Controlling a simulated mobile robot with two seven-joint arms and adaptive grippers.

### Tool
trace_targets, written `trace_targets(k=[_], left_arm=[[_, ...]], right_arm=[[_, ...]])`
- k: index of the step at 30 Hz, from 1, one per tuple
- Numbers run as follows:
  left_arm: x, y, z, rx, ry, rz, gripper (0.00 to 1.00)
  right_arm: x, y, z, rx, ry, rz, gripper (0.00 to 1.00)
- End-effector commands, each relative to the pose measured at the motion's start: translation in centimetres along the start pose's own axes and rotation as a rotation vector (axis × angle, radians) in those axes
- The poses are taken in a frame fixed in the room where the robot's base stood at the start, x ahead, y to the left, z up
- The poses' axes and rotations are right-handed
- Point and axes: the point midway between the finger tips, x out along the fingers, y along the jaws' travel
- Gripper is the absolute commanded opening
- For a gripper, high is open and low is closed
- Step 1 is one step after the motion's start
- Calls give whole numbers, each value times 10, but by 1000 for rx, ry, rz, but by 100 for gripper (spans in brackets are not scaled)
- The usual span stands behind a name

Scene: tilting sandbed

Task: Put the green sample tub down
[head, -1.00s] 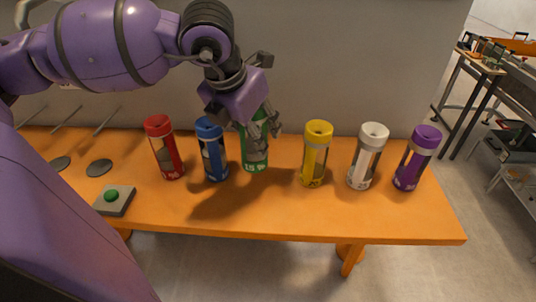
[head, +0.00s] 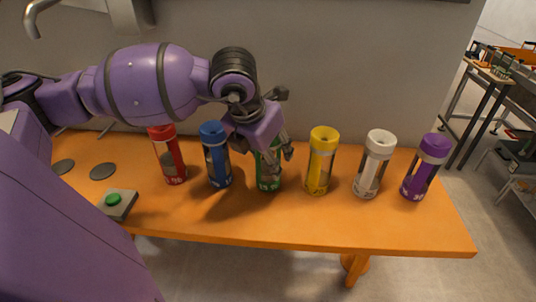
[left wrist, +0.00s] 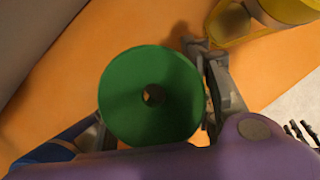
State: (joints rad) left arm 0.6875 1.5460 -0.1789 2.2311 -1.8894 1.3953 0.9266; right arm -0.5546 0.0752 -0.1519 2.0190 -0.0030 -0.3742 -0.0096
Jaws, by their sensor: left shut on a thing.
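The green sample tub (head: 268,180) stands upright in the row on the orange bench, between the blue and yellow tubs. Its base appears to be at the bench top; whether it touches is hard to tell. My left gripper (head: 272,155) is shut around its upper part from above and behind, and hides some of it. In the left wrist view, the round green lid (left wrist: 152,95) with a dark centre hole lies between the two fingers (left wrist: 155,115). My right gripper is not in view.
A red tub (head: 170,158) and blue tub (head: 216,155) stand left of the green one. Yellow (head: 320,160), white (head: 373,165) and purple (head: 426,167) tubs stand right. A grey box with a green button (head: 113,200) sits at left. The orange bench (head: 300,230) is clear in front.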

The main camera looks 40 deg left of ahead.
Motion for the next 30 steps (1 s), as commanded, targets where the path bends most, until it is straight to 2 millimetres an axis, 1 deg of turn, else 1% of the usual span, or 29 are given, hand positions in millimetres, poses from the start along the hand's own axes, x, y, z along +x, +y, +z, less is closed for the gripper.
trace_targets(k=[1, 2, 5, 6, 14, 17, 19, 23, 30], left_arm=[[3, 0, -1, 0, 1, 0, 10], [3, 0, -2, 0, 2, 0, 50], [2, 0, -1, 0, 2, 0, 63], [2, 0, -1, 0, 1, 0, 65], [1, 0, -1, 0, 1, 0, 65], [-4, 0, 2, 0, -2, 0, 65], [-10, 1, 2, 0, -2, 2, 65], [-34, 1, 2, 3, -3, 3, 65], [-88, 1, 2, 0, -3, 2, 65]], right_arm=[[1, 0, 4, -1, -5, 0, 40], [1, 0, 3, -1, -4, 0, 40], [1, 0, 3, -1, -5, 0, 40], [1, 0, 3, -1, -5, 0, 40], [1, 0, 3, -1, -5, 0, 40], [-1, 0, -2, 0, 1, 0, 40], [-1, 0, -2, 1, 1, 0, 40], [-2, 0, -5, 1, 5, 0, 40], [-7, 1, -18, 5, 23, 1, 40]])
